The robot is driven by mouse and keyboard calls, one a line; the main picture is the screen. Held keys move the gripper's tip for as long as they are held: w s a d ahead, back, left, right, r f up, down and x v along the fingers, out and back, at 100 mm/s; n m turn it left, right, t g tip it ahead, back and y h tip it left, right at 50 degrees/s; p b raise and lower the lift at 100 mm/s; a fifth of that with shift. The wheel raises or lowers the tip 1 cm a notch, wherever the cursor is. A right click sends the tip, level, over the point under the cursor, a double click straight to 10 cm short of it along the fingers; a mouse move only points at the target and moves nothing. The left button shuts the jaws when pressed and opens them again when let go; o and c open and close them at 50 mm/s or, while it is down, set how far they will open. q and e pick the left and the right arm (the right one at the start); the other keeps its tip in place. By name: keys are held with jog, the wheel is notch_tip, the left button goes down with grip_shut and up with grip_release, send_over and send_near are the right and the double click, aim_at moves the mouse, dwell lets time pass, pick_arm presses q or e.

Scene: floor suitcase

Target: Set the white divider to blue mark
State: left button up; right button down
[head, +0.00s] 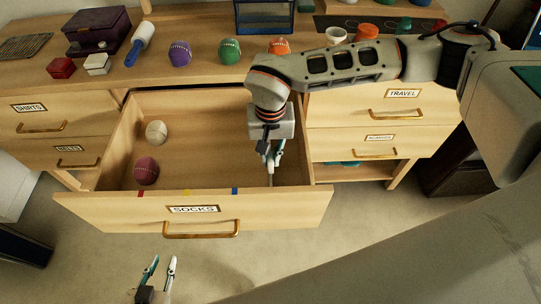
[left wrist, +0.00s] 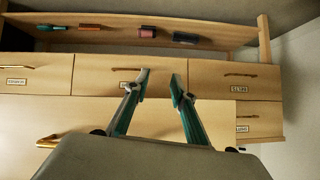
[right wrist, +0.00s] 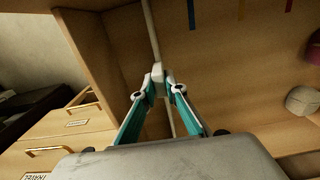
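The white divider (right wrist: 148,30) is a thin strip with a small block on it. It runs front to back near the right side of the open SOCKS drawer (head: 110,205). My right gripper (head: 271,158) is down in the drawer, its fingertips closed around the divider's block, as the right wrist view (right wrist: 161,82) shows. The blue mark (head: 235,191) is on the drawer's front edge, left of the divider in the head view; it also shows in the right wrist view (right wrist: 191,14), apart from the divider. My left gripper (head: 162,268) is open and empty in front of the drawer.
A white ball (head: 156,132) and a maroon ball (head: 147,171) lie in the drawer's left part. Red (head: 140,194) and yellow (head: 187,192) marks are also on the front edge. Purple (head: 180,53), green (head: 230,51) and orange (head: 278,46) balls stand on the dresser top.

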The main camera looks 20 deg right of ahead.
jog(key=w+a, duration=0.2)
jog(key=a, duration=0.5)
jog(key=shift+w+a+b, duration=0.15)
jog(key=shift+a+b, duration=0.2)
jog(key=shift+b, duration=0.05)
jog(key=c, duration=2)
grip_release()
jog(key=shift+c, duration=0.2)
notch_tip(320, 180, up, 12)
jog(key=shift+d, duration=0.1)
